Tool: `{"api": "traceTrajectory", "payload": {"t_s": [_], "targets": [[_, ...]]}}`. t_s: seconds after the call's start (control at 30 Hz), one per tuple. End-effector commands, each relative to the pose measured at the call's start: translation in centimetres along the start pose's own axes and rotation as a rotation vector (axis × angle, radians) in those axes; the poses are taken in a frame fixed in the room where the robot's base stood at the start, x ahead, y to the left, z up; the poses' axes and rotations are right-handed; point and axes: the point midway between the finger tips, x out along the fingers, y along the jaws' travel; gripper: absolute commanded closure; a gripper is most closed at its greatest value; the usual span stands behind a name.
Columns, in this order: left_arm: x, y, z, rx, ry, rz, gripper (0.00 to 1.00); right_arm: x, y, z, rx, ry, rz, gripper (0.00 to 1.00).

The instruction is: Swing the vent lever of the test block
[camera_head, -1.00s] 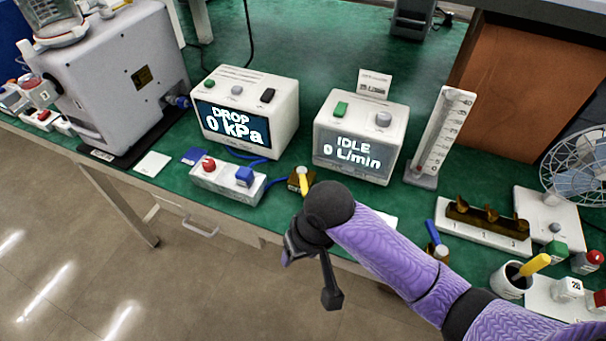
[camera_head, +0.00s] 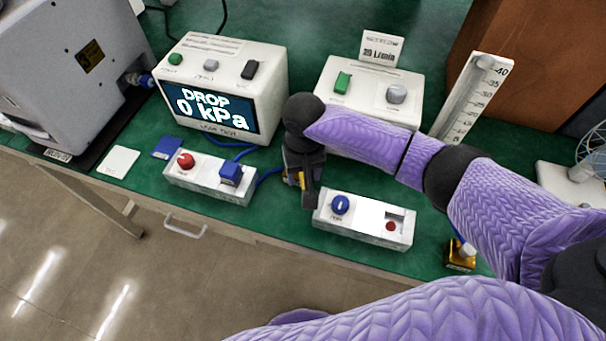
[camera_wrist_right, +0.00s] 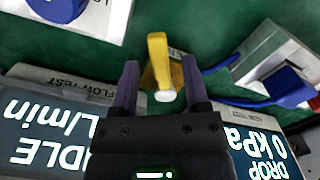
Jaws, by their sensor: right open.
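The test block is a small brass block with a yellow vent lever (camera_wrist_right: 158,62); a white round part shows at the lever's near end. In the head view my right gripper (camera_head: 302,190) points down over this block and hides most of it; only a strip of yellow shows there. In the right wrist view my right gripper (camera_wrist_right: 161,80) is open, with one dark finger on each side of the lever in the picture. I see a gap on both sides and no clear contact. How far the fingertips are above the block I cannot tell. My left gripper is out of view.
The drop display box (camera_head: 215,90) reads 0 kPa. The flow box (camera_head: 368,85) stands behind my arm. A red-and-blue-knob block (camera_head: 208,180) is left of the gripper, a blue-dial panel (camera_head: 365,222) right. Another brass block (camera_head: 460,255) stands farther right.

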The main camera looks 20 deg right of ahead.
Motion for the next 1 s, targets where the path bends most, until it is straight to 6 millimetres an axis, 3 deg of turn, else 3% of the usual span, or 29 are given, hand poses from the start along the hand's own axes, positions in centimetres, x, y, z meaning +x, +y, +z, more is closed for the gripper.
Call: {"api": "traceTrajectory", "payload": {"t_s": [0.23,0.53,1.0], "targets": [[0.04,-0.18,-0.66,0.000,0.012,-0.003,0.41,0.11,-0.02,-0.01,-0.001,0.001,-0.001,0.41],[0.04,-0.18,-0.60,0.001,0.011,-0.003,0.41,0.10,-0.02,-0.01,-0.001,0.001,-0.001,1.00],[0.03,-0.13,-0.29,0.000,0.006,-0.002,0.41,0.08,-0.01,-0.03,0.000,0.002,0.000,1.00]]}}
